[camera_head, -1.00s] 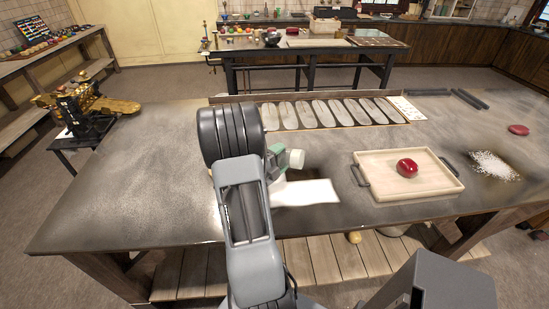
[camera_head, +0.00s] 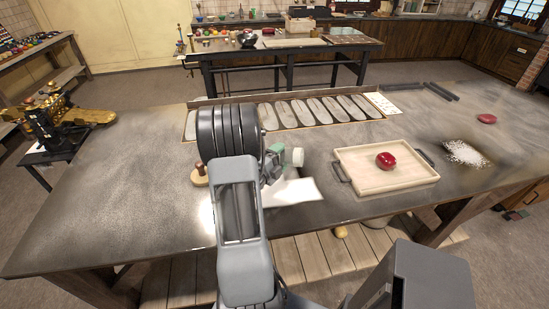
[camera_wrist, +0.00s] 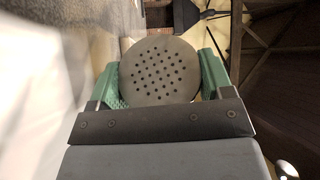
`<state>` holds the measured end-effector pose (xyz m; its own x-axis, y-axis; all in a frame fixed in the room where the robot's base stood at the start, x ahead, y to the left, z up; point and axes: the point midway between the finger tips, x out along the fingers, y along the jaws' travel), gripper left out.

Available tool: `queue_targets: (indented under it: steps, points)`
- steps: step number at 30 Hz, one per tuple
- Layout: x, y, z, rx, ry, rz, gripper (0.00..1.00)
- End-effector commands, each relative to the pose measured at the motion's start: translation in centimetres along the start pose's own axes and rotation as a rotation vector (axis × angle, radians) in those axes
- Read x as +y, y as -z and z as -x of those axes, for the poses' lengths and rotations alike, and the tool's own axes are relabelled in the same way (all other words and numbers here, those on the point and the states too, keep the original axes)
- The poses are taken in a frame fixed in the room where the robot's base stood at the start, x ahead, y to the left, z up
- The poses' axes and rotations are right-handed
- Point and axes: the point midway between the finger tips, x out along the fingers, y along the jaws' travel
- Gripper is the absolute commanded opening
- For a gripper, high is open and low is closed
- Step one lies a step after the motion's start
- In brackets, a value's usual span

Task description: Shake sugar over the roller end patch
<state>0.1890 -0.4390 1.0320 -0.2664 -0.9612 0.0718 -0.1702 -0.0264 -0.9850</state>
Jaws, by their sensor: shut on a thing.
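My gripper (camera_head: 274,163) is shut on a sugar shaker (camera_head: 296,157). In the head view the shaker shows as a pale round piece right of the green fingers, above the table. A white granular patch (camera_head: 466,152) lies on the table (camera_head: 120,205) at the right, well apart from the shaker. A brass roller machine (camera_head: 60,118) stands on a side stand at the far left. No falling sugar shows.
A wooden tray (camera_head: 352,187) holding a red round piece (camera_head: 386,160) sits between my gripper and the white patch. A white sheet-like area (camera_head: 296,191) lies below my gripper. A wooden knobbed piece (camera_head: 200,178) is left of my arm. A mould board (camera_head: 190,126) lies behind.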

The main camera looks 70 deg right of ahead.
Motion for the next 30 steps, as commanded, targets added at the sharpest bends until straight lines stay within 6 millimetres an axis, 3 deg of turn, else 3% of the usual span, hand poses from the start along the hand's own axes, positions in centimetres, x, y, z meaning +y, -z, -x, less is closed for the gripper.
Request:
queue_targets:
  steps: [30]
  points:
    - [1.0, 3.9, -5.0, 0.001, 0.001, -0.001, 0.44]
